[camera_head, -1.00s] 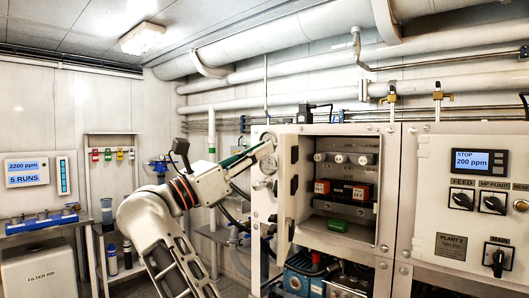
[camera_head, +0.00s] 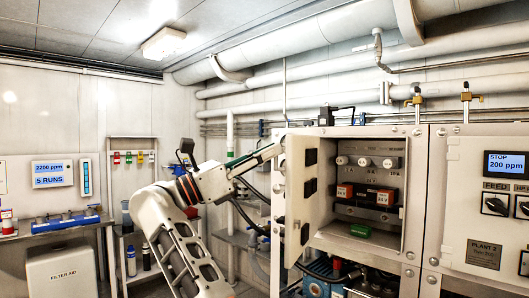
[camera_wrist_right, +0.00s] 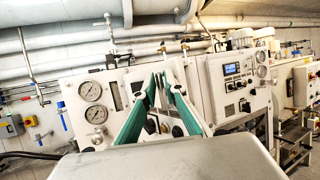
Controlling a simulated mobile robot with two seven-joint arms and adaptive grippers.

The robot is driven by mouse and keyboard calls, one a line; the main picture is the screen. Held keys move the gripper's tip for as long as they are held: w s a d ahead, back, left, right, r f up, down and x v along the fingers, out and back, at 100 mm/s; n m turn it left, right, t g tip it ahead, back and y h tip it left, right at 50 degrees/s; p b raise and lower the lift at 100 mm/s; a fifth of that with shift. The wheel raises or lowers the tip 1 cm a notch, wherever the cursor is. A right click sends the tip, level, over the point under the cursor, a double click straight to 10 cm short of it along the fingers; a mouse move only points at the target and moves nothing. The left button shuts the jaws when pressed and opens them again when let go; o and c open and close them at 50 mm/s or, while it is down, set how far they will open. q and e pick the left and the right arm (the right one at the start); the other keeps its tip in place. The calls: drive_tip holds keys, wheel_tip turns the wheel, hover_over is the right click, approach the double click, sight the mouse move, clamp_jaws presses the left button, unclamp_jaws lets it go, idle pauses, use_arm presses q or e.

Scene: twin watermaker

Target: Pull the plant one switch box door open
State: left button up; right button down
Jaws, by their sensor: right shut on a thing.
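The plant one switch box (camera_head: 412,215) is a grey box at centre right in the head view. Its white door (camera_head: 317,190) stands open on the left side of the opening, showing its inner face with small black parts. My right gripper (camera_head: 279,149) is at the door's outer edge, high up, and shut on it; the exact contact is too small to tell. In the wrist view its green fingers (camera_wrist_right: 166,82) converge in front of the panel, and what they hold is hardly visible. My left gripper is not in view.
Inside the box are orange-and-black modules (camera_head: 367,195) and a green block (camera_head: 360,231). The plant 2 panel (camera_head: 488,205) adjoins on the right. A filter aid bin (camera_head: 62,273) and a shelf of bottles stand left. Pipes run overhead.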

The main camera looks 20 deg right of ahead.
drive_tip(key=shift+s+d+r, duration=0.1)
drive_tip(key=shift+d+r, duration=0.35)
drive_tip(key=shift+d, duration=0.15)
drive_tip(key=c, duration=2.3)
unclamp_jaws()
drive_tip(key=shift+c, duration=0.2)
drive_tip(key=shift+o, duration=0.8)
drive_tip(key=shift+d+f, duration=0.15)
drive_tip(key=shift+d, duration=0.35)
drive_tip(key=shift+a, duration=0.2)
drive_tip(key=shift+f, duration=0.1)
